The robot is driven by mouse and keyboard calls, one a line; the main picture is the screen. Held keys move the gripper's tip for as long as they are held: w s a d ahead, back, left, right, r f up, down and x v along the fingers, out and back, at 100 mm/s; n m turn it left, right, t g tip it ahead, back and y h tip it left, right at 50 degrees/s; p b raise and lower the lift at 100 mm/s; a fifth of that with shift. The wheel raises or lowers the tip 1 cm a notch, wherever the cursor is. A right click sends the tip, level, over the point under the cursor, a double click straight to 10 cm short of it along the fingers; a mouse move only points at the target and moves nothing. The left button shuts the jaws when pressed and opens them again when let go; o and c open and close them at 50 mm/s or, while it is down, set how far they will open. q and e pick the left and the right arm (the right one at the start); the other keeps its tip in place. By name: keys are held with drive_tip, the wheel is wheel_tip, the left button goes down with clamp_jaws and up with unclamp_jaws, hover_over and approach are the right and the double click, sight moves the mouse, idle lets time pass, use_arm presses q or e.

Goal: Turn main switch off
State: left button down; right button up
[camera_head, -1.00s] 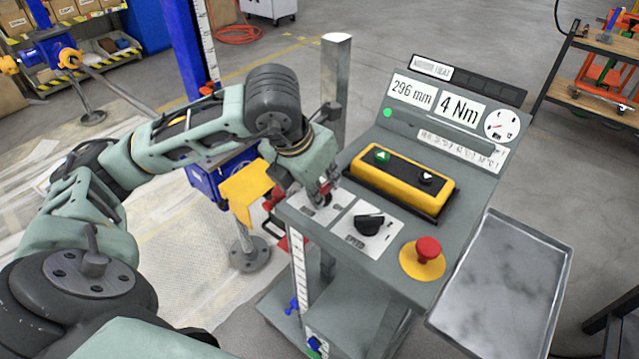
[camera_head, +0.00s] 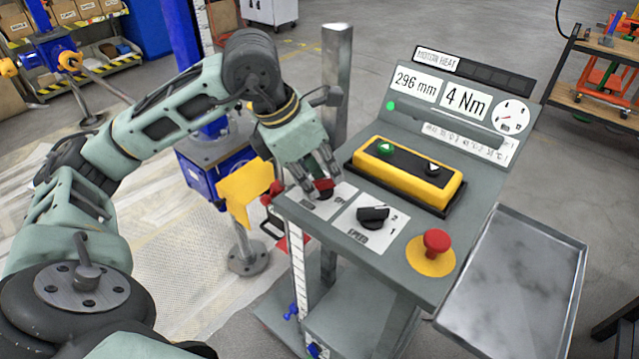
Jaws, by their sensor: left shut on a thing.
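The main switch (camera_head: 324,185) is a red knob on a pale label plate (camera_head: 317,207) at the left end of the grey control panel. My left gripper (camera_head: 321,188) comes down on it from above and is shut on the knob. Its fingers cover much of the knob and part of the plate's lettering, so I cannot read the switch position. My right gripper is not in view.
The black speed knob (camera_head: 373,214) is close right of the switch. A red emergency button (camera_head: 436,241) and a yellow button box (camera_head: 405,175) share the panel (camera_head: 400,282). A metal post (camera_head: 336,85) stands behind; a metal tray (camera_head: 515,285) is at right.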

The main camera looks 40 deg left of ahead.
use_arm(q)
drive_tip(key=m+g, duration=0.1)
drive_tip(key=m, duration=0.1)
drive_tip(key=m+h+b, duration=0.1)
drive_tip(key=m, duration=0.2)
drive_tip(key=shift+w+a+m+g, duration=0.1)
drive_tip(key=shift+w+m+g, duration=0.05)
drive_tip(key=shift+m+g, duration=0.2)
drive_tip(key=m+g+h, duration=0.1)
drive_tip(key=m, duration=0.2)
drive_tip(key=shift+w+f+m+g, duration=0.1)
drive_tip(key=shift+m+g, duration=0.75)
drive_tip(key=shift+m, duration=1)
drive_tip(key=c, duration=1.8)
unclamp_jaws()
drive_tip(key=v, duration=1.2)
drive_tip(key=shift+w+a, duration=0.1)
